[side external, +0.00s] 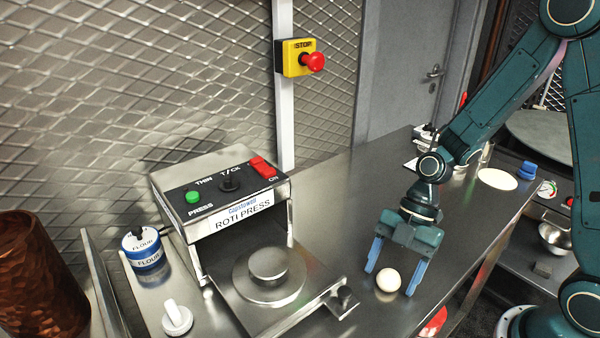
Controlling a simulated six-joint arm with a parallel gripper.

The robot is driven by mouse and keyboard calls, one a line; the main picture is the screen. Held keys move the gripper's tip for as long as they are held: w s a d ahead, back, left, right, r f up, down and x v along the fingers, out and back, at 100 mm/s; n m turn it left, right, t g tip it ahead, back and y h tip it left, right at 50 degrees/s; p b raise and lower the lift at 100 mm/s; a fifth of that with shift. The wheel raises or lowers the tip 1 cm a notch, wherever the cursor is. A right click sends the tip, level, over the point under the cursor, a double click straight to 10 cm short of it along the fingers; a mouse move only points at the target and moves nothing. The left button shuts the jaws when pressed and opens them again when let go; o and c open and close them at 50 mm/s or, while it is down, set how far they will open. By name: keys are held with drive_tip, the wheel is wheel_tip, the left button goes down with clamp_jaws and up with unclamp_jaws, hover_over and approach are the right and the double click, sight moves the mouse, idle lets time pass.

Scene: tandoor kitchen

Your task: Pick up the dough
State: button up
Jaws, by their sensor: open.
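The dough (388,281) is a small pale ball on the dark steel counter, right of the roti press. My gripper (391,282) points down over it. Its two blue fingers are spread, one on the left and one on the right of the dough in this view. The dough shows between the fingertips, and I see gaps on both sides of it. I cannot tell from this one view whether the fingers are level with the dough in depth.
The roti press (240,218) with its round plate (268,283) and a handle stands left of my gripper. A flour tub (142,250) and a copper vessel (35,275) are farther left. A flat pale disc (497,179) lies at the back right. The counter behind my gripper is mostly clear.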

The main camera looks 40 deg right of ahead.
sight(390, 279)
drive_tip(key=c, duration=0.7)
drive_tip(key=shift+c, duration=0.2)
drive_tip(key=shift+r, duration=0.15)
wheel_tip(390, 279, up, 20)
idle(0.7)
idle(0.4)
